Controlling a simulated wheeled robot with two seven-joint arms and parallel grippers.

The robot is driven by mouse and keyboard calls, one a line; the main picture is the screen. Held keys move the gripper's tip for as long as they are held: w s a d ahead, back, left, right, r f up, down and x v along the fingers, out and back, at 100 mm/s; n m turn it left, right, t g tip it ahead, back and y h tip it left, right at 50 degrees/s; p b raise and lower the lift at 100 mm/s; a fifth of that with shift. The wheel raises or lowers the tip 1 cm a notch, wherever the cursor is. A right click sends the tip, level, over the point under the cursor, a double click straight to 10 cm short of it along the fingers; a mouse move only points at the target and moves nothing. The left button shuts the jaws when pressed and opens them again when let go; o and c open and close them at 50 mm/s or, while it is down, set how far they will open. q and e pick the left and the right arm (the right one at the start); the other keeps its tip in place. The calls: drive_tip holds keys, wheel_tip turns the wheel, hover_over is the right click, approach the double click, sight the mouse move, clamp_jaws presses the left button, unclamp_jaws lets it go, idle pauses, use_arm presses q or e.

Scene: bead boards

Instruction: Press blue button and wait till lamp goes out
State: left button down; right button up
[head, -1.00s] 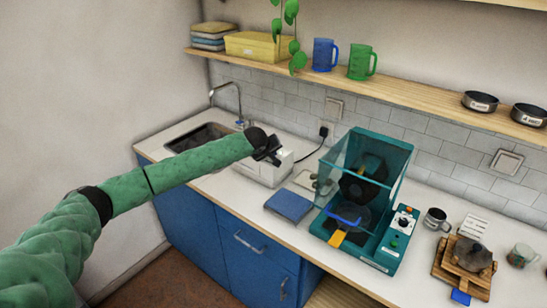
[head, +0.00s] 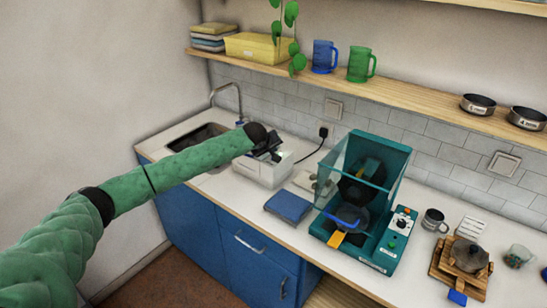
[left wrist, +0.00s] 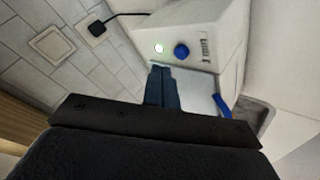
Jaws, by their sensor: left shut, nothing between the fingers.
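A white box (head: 262,171) stands on the counter between the sink and the teal machine. In the left wrist view its face (left wrist: 208,50) carries a round blue button (left wrist: 181,52) and, left of it, a small lamp (left wrist: 159,48) that glows pale white-green. My left gripper (head: 276,151) is over the box in the head view. In the left wrist view its dark fingers (left wrist: 161,72) are shut and empty, with the tips just below the lamp and button. They look apart from the button. My right gripper is not in view.
A blue book-like block (head: 288,204) lies in front of the box. The teal machine (head: 384,246) with clear panels stands to the right. The sink (head: 200,136) and its tap are to the left. A shelf (head: 410,100) runs above the counter.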

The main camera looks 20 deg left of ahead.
sight(272, 161)
use_arm(q)
wheel_tip(272, 161, up, 4)
drive_tip(key=shift+p, duration=1.15)
